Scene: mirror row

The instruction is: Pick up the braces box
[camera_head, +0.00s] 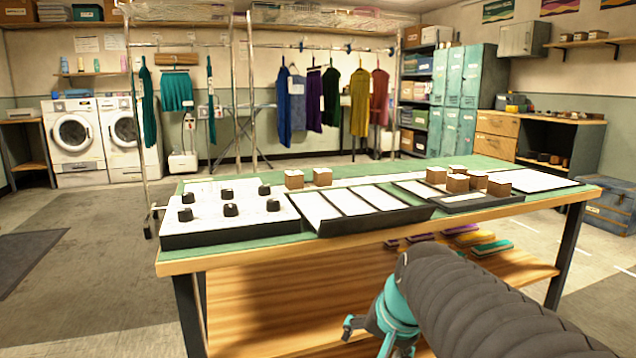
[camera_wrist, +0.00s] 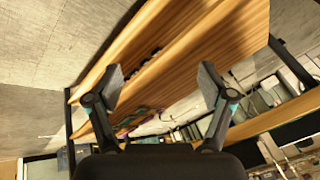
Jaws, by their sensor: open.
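I cannot read any label as braces, so I cannot tell which box is the braces box.
A white board with several black knobs (camera_head: 228,208) is at the table's left, beside a divided tray (camera_head: 350,205). Coloured flat items (camera_head: 490,248) lie on the lower shelf (camera_head: 300,300). A clothes rail, washers (camera_head: 75,140) and lockers (camera_head: 462,85) stand behind.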

